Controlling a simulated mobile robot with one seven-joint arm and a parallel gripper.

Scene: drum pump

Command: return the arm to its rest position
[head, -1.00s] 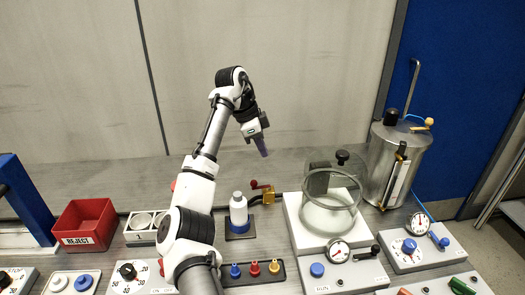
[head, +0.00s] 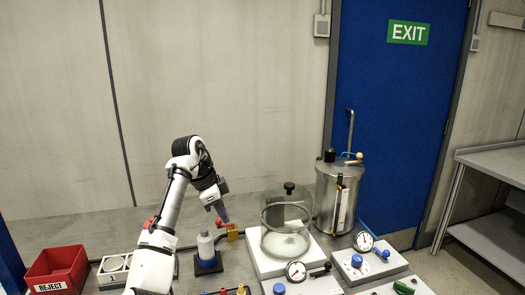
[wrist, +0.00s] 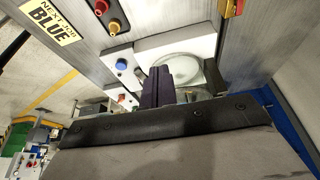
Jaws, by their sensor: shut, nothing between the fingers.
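My gripper (head: 221,213) is raised above the bench in the head view, pointing down and to the right. Its dark purple fingers are shut with nothing between them. They also show in the wrist view (wrist: 157,88). My gripper is apart from the bottle and from everything else on the bench.
To the right are a glass bell jar (head: 286,225) on a white base, a gauge (head: 296,271) and a tall steel drum (head: 338,195). A red REJECT bin (head: 57,272) sits at the left. A yellow sign (wrist: 50,22) shows in the wrist view. The space above the bench is clear.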

